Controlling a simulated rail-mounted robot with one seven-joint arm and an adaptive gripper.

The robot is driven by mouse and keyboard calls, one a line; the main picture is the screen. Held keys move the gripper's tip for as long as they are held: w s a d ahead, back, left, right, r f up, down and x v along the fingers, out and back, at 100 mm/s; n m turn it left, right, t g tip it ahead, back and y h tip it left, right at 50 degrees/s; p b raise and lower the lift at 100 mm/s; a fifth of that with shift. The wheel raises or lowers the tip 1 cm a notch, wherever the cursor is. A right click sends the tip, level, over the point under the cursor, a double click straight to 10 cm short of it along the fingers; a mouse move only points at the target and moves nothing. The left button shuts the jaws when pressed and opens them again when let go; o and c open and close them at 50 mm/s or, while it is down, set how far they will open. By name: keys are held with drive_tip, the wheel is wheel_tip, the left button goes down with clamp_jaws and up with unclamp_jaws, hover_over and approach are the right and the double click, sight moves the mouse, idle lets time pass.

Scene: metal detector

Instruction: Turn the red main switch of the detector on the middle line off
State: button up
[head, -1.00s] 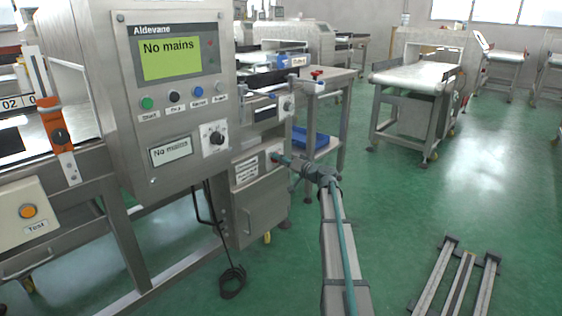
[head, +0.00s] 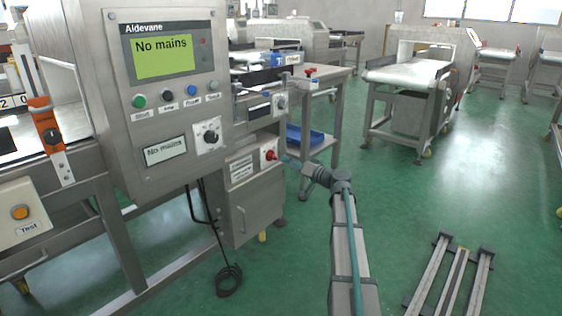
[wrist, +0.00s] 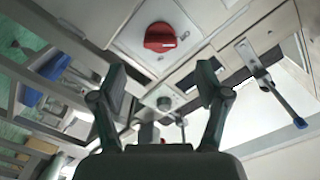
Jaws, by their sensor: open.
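The red main switch (head: 270,155) is a round red knob on a pale plate, on the lower box of the near detector (head: 220,110). In the wrist view the red switch (wrist: 160,37) has a raised grip bar with a small white mark on its right side. The detector's screen (head: 163,52) reads "No mains", and so does the small lower display (head: 167,150). My gripper (wrist: 160,85) is open and empty, its two fingers apart, and clear of the knob. In the head view my gripper (head: 288,162) is small, just right of the switch.
A table with a blue tray (head: 304,136) stands behind. Open green floor (head: 420,205) is at the right, with metal rails (head: 455,280).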

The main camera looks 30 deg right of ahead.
drive_tip(key=shift+v, duration=2.2)
